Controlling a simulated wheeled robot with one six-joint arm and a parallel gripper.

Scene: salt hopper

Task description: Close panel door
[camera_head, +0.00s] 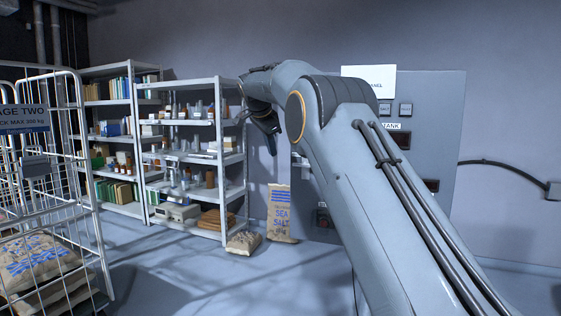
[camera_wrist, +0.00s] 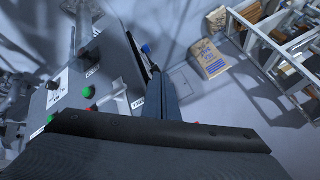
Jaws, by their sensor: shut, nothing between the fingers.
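The grey control panel (camera_head: 436,150) is on the back wall, right of centre, with labels, small dark windows and switches. My arm covers its left and lower parts in the head view. In the wrist view its face (camera_wrist: 62,92) shows at the left, with green and red buttons and white labels. A dark upright plate (camera_wrist: 122,62) with a blue knob beside it stands out there; I cannot tell surely whether it is the panel door. My gripper (camera_head: 271,146) is shut and empty, pointing down left of the panel. In the wrist view the fingers (camera_wrist: 158,82) are close to this plate; contact is unclear.
White shelving (camera_head: 223,160) with bottles and boxes is further left. A wire cage trolley (camera_head: 93,190) with sacks is at far left. The floor between is clear.

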